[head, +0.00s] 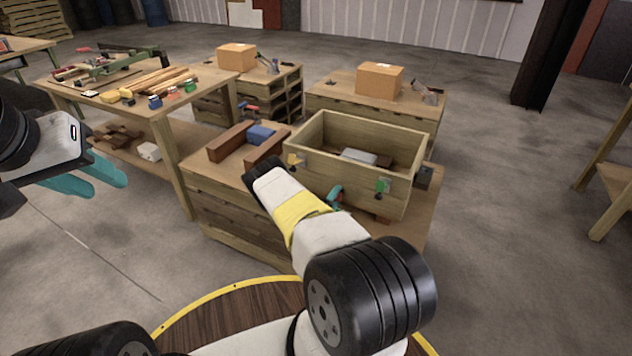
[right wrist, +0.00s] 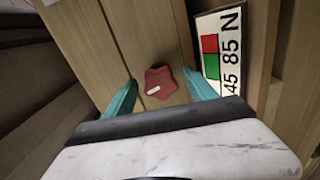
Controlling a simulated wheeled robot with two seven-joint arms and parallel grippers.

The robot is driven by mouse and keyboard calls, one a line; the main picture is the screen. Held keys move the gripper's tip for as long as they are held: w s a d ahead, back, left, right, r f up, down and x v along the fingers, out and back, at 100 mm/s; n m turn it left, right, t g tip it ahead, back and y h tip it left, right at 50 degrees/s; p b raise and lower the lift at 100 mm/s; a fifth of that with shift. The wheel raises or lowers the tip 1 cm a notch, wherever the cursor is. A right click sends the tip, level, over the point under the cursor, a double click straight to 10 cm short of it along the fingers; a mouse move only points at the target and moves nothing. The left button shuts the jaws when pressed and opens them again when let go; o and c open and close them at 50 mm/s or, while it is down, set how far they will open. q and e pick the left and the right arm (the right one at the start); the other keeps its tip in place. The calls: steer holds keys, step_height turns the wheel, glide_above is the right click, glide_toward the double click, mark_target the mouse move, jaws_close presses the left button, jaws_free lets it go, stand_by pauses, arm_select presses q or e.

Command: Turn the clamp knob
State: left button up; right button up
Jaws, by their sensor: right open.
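The clamp knob (right wrist: 160,83) is a dark red, lobed knob with a white mark, on a pale wooden face in the right wrist view. My right gripper (right wrist: 159,79) is open, with one teal finger on each side of the knob and gaps between. In the head view my right arm hides the knob and most of this gripper; a teal finger (head: 334,198) shows beside the wooden box. My left gripper (head: 109,189) is at the left of the head view, its teal fingers apart and empty, away from the bench.
A label (right wrist: 223,48) with red and green fields and "45 85 N" is right of the knob. The open wooden box (head: 335,185) stands on a pallet bench beside brown blocks (head: 232,141). A worktable (head: 122,105) with tools stands left.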

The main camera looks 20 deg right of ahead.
steer(key=v, duration=0.7)
steer(key=shift+s+a, duration=0.25)
steer(key=shift+a, duration=0.05)
stand_by(0.7)
steer(key=w+d+n, duration=0.2)
steer(key=n, duration=0.5)
steer(key=w+d+n, duration=0.2)
steer(key=n, duration=0.5)
steer(key=w+d+n, duration=0.2)
steer(key=n, duration=0.5)
steer(key=shift+d+r+n, duration=0.2)
steer(key=shift+r+n, duration=0.05)
steer(key=shift+n, duration=0.05)
steer(key=c, duration=1.4)
